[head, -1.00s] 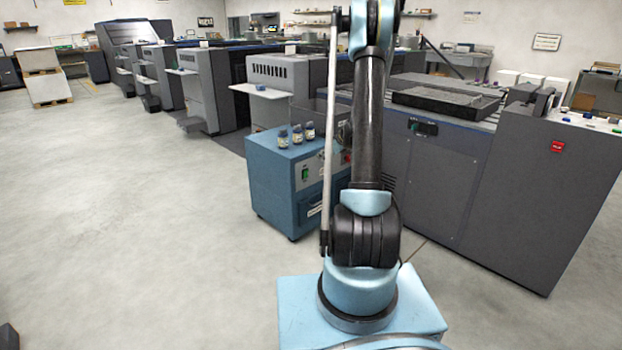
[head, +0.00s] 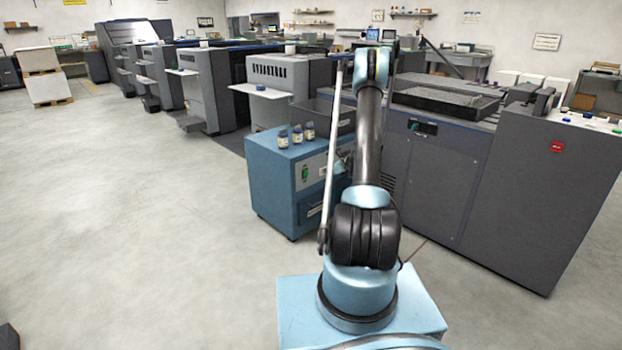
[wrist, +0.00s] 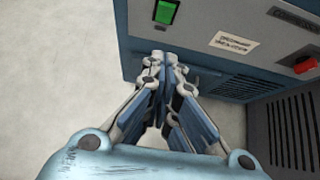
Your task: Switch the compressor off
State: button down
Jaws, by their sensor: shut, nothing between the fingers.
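The blue cabinet (head: 267,185), which I take for the compressor, stands just beyond my arm in the head view. Its front has a lit green switch (head: 305,172), also at the top of the wrist view (wrist: 165,12). A red knob (wrist: 304,65) sits at the right in the wrist view, on the grey front panel near a pale label (wrist: 234,42). My gripper (wrist: 166,58) is shut and empty. Its tips appear just below the green switch in the picture; I cannot tell whether they touch the front. In the head view my arm mostly hides it.
Three small bottles (head: 297,135) stand on the cabinet's top beside a dark bin (head: 328,116). A large grey machine (head: 435,185) is close on the right. More grey machines (head: 210,90) line up behind. The floor (head: 130,220) at the left is clear.

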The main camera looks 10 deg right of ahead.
send_near(306, 177)
jog(key=shift+x, duration=2.2)
jog(key=shift+d, duration=0.2)
